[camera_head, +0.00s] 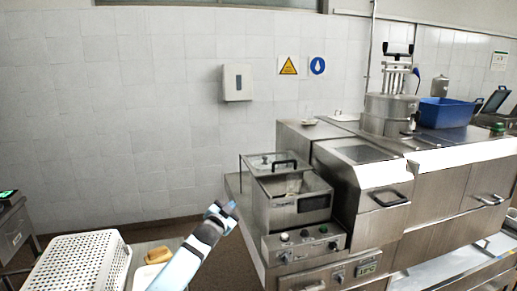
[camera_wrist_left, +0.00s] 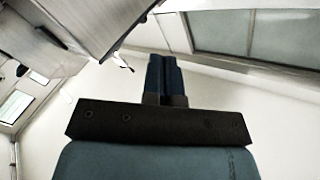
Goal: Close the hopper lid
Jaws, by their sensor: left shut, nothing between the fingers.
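The hopper (camera_head: 300,208) is a steel box on the front left machine, with its opening facing up. Its lid (camera_head: 262,160) is a clear framed panel with a black handle (camera_head: 284,164). The lid stands raised at the back left of the opening, so part of the inside shows. My left gripper (camera_head: 230,206) is to the left of the hopper, apart from it and below the lid. Its two dark fingers are together and empty in the left wrist view (camera_wrist_left: 166,78). My right gripper is not in view.
Knobs (camera_head: 305,240) sit on the panel below the hopper. A second steel unit (camera_head: 365,180) with a handle stands to the right. A white perforated basket (camera_head: 85,262) and a yellowish block (camera_head: 158,254) are at lower left. Open floor lies left of the machine.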

